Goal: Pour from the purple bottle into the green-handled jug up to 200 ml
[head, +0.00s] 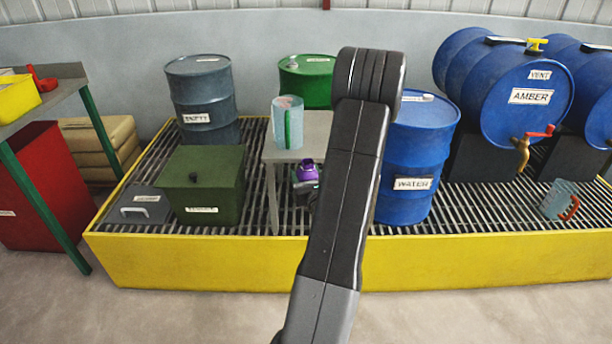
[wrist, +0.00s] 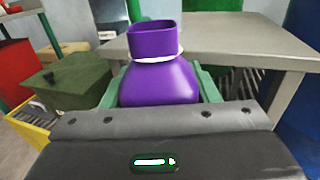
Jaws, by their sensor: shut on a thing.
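The purple bottle (wrist: 158,82) stands close in front of the wrist camera, between the green fingers of my gripper (wrist: 160,90), which is shut on it. Its square open neck points up and a white ring circles the neck's base. In the head view the bottle (head: 307,171) shows small beside the grey table, mostly behind my arm. The green-handled jug (head: 288,122), clear with a green stripe-like handle facing the camera, stands on the grey table. Its fill level cannot be read. The jug is above and left of the bottle in the head view.
The grey table (head: 312,128) stands on the grating inside a yellow-edged platform (head: 240,266). A green box (head: 202,190) is left of it, a blue WATER drum (head: 412,160) right. An orange-handled jug (head: 559,201) sits at far right under the AMBER drum (head: 505,95)'s tap.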

